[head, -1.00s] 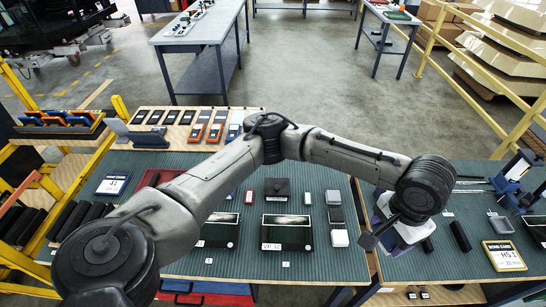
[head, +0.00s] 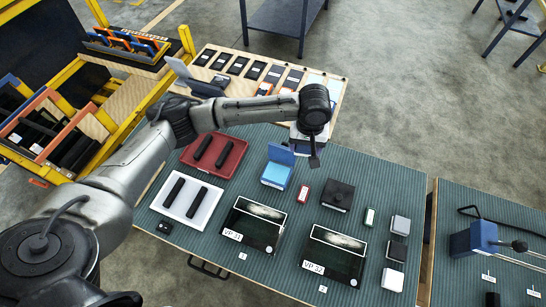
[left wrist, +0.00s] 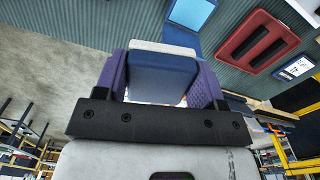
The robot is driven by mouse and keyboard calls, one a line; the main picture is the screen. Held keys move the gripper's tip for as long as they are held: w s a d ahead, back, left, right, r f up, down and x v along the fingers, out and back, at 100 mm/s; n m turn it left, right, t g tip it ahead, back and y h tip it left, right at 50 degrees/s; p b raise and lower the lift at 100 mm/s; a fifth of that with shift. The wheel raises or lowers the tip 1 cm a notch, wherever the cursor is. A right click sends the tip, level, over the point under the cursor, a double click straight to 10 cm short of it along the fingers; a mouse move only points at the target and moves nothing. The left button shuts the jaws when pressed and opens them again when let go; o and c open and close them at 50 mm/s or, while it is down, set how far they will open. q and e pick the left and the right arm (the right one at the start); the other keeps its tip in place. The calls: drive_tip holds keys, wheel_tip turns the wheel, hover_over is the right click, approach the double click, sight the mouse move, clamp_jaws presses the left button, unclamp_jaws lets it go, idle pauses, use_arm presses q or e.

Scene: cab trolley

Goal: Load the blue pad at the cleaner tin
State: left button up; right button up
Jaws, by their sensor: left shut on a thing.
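My left gripper (head: 303,134) is above the green table's far edge, with its arm reaching in from the left. In the left wrist view its purple fingers are shut on a blue pad (left wrist: 160,72) with a pale far end. A blue open box (head: 276,174) with a raised lid, which looks like the cleaner tin, stands just left of and nearer than the gripper. In the left wrist view, the box (left wrist: 190,14) shows beyond the pad, apart from it. The wrist partly hides the pad in the head view. My right gripper is not in view.
A red tray (head: 235,158) and a white tray (head: 210,206) with black bars lie to the left. A black block (head: 339,194), a red piece (head: 304,190) and two dark VP cases (head: 254,222) are nearer. A wooden board (head: 228,93) with several dark devices lies beyond the table.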

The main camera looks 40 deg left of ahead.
sight(277, 174)
use_arm(q)
drive_tip(key=a+f+n, duration=0.2)
drive_tip(key=f, duration=0.3)
drive_tip(key=s+a+f+n, duration=0.1)
drive_tip(key=a+f+n, duration=0.1)
drive_tip(key=f, duration=0.3)
drive_tip(key=s+a+f+n, duration=0.1)
drive_tip(key=a+f+n, duration=0.1)
drive_tip(key=a+f, duration=0.2)
drive_tip(key=shift+s+f, duration=0.25)
drive_tip(key=shift+f, duration=0.65)
wheel_tip(277, 174, down, 3)
drive_tip(key=b, duration=0.3)
drive_tip(key=shift+r+n, duration=0.2)
drive_tip(key=shift+n, duration=0.1)
wheel_tip(277, 174, down, 3)
drive_tip(key=b, duration=0.5)
drive_tip(key=shift+f, duration=0.2)
drive_tip(key=shift+f, duration=0.25)
drive_tip(key=shift+f, duration=0.25)
drive_tip(key=shift+p, duration=0.35)
idle(1.0)
